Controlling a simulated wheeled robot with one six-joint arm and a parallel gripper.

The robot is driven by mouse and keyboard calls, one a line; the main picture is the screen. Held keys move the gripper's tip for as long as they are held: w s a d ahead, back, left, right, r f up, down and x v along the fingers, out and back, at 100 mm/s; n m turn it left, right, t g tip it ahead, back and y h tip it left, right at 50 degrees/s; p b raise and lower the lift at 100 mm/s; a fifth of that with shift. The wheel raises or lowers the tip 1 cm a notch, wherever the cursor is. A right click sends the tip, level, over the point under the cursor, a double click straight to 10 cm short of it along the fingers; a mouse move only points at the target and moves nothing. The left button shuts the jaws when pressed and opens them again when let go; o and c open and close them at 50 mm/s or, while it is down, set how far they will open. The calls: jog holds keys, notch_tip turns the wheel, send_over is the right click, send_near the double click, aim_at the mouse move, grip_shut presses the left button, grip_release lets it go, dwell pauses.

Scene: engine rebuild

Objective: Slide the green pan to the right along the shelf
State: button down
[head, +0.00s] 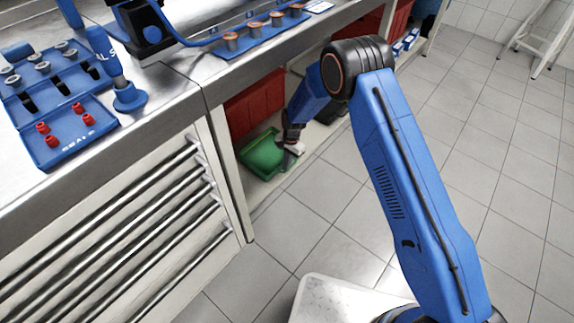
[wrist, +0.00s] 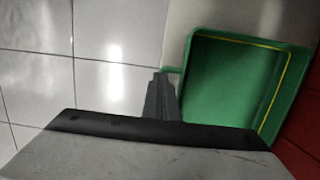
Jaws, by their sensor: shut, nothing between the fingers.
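The green pan (head: 262,155) sits on the low shelf (head: 257,188) under the bench in the head view. It is a shallow tray with raised walls, and it fills the right part of the wrist view (wrist: 222,92). My gripper (head: 285,165) is down at the pan's right side in the head view. In the wrist view my shut fingers (wrist: 157,82) are beside the pan's left wall, at or very near it. I cannot tell whether they touch. Nothing is held between the fingers.
Red bins (head: 252,104) stand behind the pan on the shelf. Tiled floor (head: 330,205) lies open in front. A blue tray with seals (head: 68,138) is on the bench.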

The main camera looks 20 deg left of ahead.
jog(key=w+d, duration=0.1)
jog(key=w, duration=0.2)
jog(key=w+d, duration=0.1)
jog(key=w, duration=0.2)
jog(key=w+d, duration=0.1)
jog(key=w, duration=0.2)
jog(key=shift+w+d, duration=0.2)
jog(key=shift+d, duration=0.3)
dwell(0.4)
jog(key=shift+r, duration=0.7)
jog(key=shift+w+d+r, duration=0.1)
